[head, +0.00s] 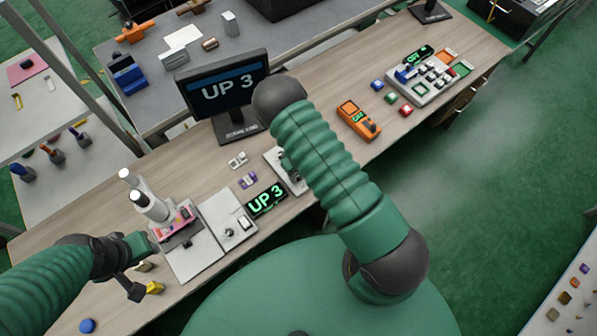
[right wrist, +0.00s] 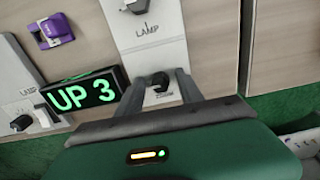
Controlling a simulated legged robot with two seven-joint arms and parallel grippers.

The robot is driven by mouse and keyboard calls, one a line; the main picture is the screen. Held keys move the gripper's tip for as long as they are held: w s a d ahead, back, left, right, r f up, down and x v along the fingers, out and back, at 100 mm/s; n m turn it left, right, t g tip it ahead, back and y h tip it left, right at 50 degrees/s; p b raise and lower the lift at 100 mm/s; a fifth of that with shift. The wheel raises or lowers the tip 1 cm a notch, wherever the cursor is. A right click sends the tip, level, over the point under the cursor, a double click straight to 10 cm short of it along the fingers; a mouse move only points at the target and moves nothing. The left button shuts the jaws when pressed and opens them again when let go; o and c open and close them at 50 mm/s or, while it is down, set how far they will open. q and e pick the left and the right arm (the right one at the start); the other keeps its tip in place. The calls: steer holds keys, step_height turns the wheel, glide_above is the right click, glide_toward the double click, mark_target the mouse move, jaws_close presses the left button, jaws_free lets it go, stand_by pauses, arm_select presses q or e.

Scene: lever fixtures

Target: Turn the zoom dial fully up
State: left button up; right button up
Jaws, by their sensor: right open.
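The zoom dial (right wrist: 159,82) is a black knob on a pale panel (right wrist: 150,40). In the right wrist view its base label is small and blurred. My right gripper (right wrist: 160,86) is open, with one grey finger on each side of the dial; I cannot tell whether they touch it. In the head view my right arm hides the dial and most of that gripper. A small display (right wrist: 84,95) beside the panel reads "UP 3" in green; it also shows in the head view (head: 267,201). My left arm reaches in from the left, its fingers not clearly made out.
A monitor (head: 224,92) behind also reads "UP 3". A purple device (right wrist: 53,31) and a switch panel (head: 230,218) lie to the left. An orange device (head: 358,119) and a button box (head: 428,77) stand right.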

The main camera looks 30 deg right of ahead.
step_height(320, 180, up, 17)
steer(key=shift+f, duration=0.15)
stand_by(0.5)
